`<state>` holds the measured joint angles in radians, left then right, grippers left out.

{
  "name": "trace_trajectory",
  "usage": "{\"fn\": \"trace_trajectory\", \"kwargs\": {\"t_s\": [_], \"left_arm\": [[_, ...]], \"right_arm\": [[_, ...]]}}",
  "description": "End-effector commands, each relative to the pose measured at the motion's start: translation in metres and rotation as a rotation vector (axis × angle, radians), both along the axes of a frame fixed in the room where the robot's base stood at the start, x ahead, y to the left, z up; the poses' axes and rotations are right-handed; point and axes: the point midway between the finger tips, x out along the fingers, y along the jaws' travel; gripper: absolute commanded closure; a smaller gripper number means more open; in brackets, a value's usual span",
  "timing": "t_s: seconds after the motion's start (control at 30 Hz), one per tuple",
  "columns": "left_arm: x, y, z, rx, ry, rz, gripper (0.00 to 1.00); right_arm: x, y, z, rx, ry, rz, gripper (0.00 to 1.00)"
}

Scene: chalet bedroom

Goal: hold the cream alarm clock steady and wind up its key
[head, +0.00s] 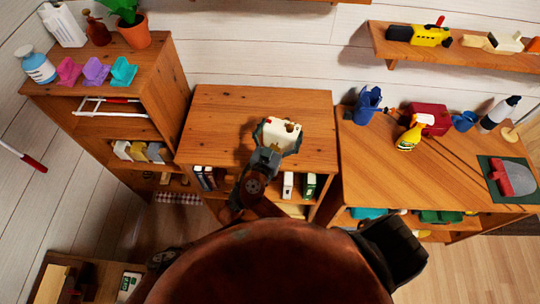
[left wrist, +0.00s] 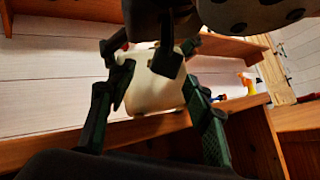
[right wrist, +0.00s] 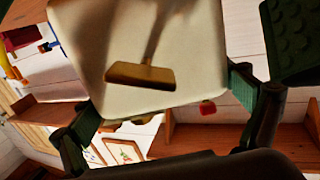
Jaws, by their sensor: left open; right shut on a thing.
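The cream alarm clock (head: 281,130) is over the middle wooden cabinet; I cannot tell whether it touches the top. My right gripper (head: 278,136) is shut on the clock, one finger at each side. In the right wrist view the clock (right wrist: 100,45) fills the top, its brass key (right wrist: 140,76) facing that camera between the fingers. In the left wrist view my left gripper (left wrist: 155,85) is open, its fingers spread on either side of the clock (left wrist: 150,98). Dark gripper parts cover the clock's upper part there. I cannot make out the left gripper in the head view.
The middle cabinet top (head: 225,110) is otherwise bare. A left cabinet (head: 155,75) holds a plant and bottles. A right table (head: 390,165) holds a yellow spray bottle (head: 410,134), a blue jug (head: 368,104) and a red box (head: 430,117). A wall shelf (head: 465,57) hangs above.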

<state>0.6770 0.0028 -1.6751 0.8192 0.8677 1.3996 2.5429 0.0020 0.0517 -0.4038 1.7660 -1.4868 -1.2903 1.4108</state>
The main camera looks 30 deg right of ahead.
Motion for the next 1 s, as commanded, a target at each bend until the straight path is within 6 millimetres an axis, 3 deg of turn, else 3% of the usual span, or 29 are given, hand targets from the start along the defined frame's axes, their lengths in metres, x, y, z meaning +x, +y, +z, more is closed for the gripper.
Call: {"fn": "trace_trajectory", "kwargs": {"t_s": [0.3, 0.7, 1.0], "left_arm": [[0.010, -0.033, 0.029, 0.000, -0.001, 0.001, 0.54], [0.012, -0.038, 0.033, 0.002, 0.000, 0.001, 0.54], [0.012, -0.037, 0.032, 0.002, 0.000, 0.001, 0.74]], "right_arm": [[0.000, 0.000, 0.001, -0.001, -0.001, 0.000, 0.45], [0.000, 0.000, 0.001, -0.001, -0.001, 0.000, 0.45], [0.000, 0.000, 0.001, -0.001, -0.001, 0.001, 0.45]]}}
